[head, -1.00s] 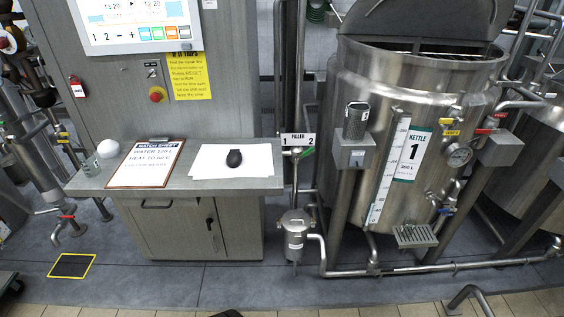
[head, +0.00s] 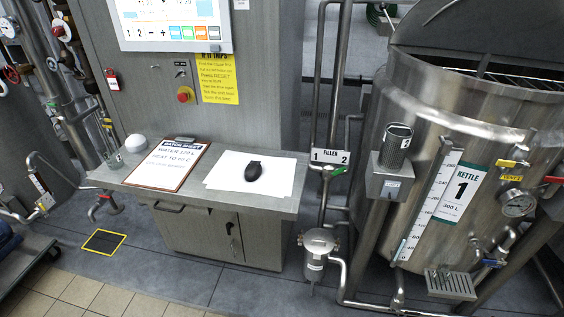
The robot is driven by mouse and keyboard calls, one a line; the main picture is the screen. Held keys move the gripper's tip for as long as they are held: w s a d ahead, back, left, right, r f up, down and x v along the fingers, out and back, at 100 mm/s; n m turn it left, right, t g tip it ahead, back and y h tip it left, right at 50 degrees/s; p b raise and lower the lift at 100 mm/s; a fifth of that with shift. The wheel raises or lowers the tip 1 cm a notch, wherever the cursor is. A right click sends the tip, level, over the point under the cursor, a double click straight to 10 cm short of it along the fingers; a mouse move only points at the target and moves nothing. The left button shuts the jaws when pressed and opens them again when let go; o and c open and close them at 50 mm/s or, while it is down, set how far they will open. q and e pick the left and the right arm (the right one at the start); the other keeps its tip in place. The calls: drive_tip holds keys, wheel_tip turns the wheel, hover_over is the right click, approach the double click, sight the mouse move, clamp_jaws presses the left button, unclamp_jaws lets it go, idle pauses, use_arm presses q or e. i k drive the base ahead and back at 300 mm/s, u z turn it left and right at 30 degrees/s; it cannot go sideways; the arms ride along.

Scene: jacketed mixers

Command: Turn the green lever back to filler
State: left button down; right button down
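The green lever (head: 338,171) sits just below the small FILLER sign (head: 330,157), which is marked 1 and 2. The lever points to the right, toward the 2 side, on the valve of a vertical pipe (head: 324,200). It is small in the head view. The pipe stands between the grey cabinet and the steel kettle. Neither of my grippers shows in the head view.
The kettle (head: 440,120) labelled 1 stands right of the pipe, with a drip tray (head: 450,284) at its lower front. A worktop (head: 285,200) with papers juts out left of the pipe. A filter housing (head: 318,250) and low pipes stand below. Floor is clear at lower left.

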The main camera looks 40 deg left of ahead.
sight(327, 178)
drive_tip(key=u, duration=0.65)
drive_tip(key=i, duration=0.95)
drive_tip(key=u, duration=0.4)
